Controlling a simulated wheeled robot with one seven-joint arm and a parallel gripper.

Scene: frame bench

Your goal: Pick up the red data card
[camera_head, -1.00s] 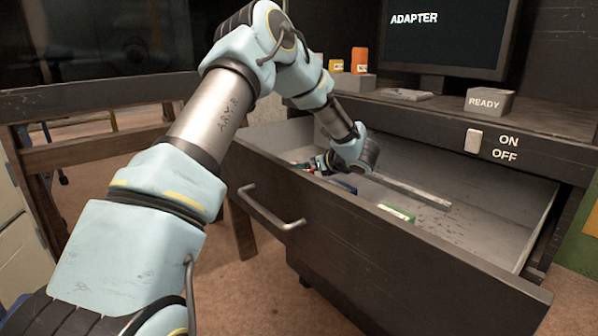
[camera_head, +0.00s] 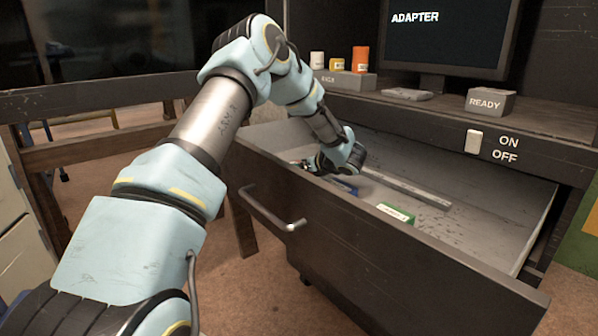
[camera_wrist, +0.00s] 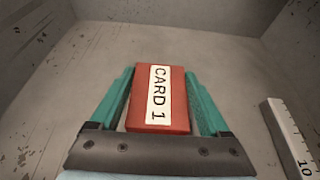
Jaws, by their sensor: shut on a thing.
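The red data card (camera_wrist: 174,108) carries a white label reading "CARD 1". In the wrist view it sits between the two teal fingers of my gripper (camera_wrist: 160,95), which is shut on it. The grey drawer floor shows around and beyond the card. In the head view my gripper (camera_head: 312,166) is low inside the open drawer near its left end. My wrist and the drawer front hide the card there.
The drawer (camera_head: 400,252) is pulled open. A green-and-white card (camera_head: 396,213), a blue item (camera_head: 345,187) and a ruler (camera_head: 405,187) lie inside. Above are a rack (camera_head: 345,80) with small coloured items, a READY block (camera_head: 490,102), an ON/OFF switch (camera_head: 473,141) and a monitor (camera_head: 445,35).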

